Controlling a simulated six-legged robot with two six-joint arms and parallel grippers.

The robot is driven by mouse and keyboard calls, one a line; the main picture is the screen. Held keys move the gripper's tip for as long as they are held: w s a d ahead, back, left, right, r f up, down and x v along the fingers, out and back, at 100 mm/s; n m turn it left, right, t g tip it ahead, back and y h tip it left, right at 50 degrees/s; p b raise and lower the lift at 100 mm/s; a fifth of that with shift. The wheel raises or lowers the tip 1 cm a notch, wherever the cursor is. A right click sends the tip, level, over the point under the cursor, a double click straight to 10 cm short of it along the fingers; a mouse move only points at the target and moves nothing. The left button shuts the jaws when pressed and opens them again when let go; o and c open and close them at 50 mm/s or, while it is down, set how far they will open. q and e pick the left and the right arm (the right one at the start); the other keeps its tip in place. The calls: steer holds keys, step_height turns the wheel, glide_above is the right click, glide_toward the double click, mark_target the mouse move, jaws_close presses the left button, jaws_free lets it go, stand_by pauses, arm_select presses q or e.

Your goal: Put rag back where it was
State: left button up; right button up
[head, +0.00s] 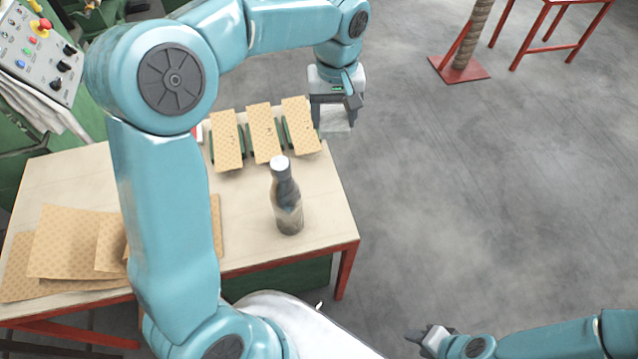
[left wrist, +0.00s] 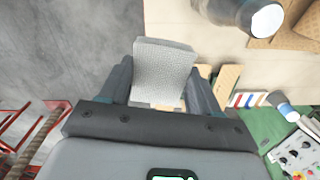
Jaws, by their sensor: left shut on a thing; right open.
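The rag, a small light-grey textured cloth (head: 337,121), is held in my left gripper (head: 335,103). In the left wrist view the rag (left wrist: 163,66) sits between the two dark fingers and sticks out past them. The gripper is shut on it, above or just past the table's far right edge; its exact height is unclear. My right gripper (head: 428,340) is low at the bottom of the head view, open and empty, over the floor. My left arm hides part of the table.
A bottle (head: 287,200) stands on the wooden-topped table (head: 330,215). Tan patterned boards (head: 265,133) stand in a row behind it; more tan sheets (head: 70,240) lie at left. A control panel (head: 40,50) and white cloth (head: 40,105) are far left.

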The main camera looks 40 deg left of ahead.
arm_select(q)
steer(key=shift+n, duration=0.7)
steer(key=a+r, duration=0.1)
steer(key=w+a+r, duration=0.1)
steer(key=r, duration=0.1)
steer(key=shift+a, duration=0.2)
steer(key=shift+s+a+f+n+b, duration=0.1)
steer(key=shift+a+f+n+b, duration=0.1)
steer(key=shift+a, duration=0.2)
steer(key=shift+a+f+n+b, duration=0.1)
steer(key=shift+a+b, duration=0.1)
steer(key=shift+a, duration=0.2)
steer(key=b, duration=0.7)
glide_above(318, 188)
step_height(318, 188, down, 11)
step_height(318, 188, down, 16)
steer(key=shift+r+p, duration=0.2)
steer(key=shift+p, duration=0.3)
steer(key=shift+f, duration=0.5)
step_height(318, 188, down, 4)
steer(key=shift+r, duration=0.1)
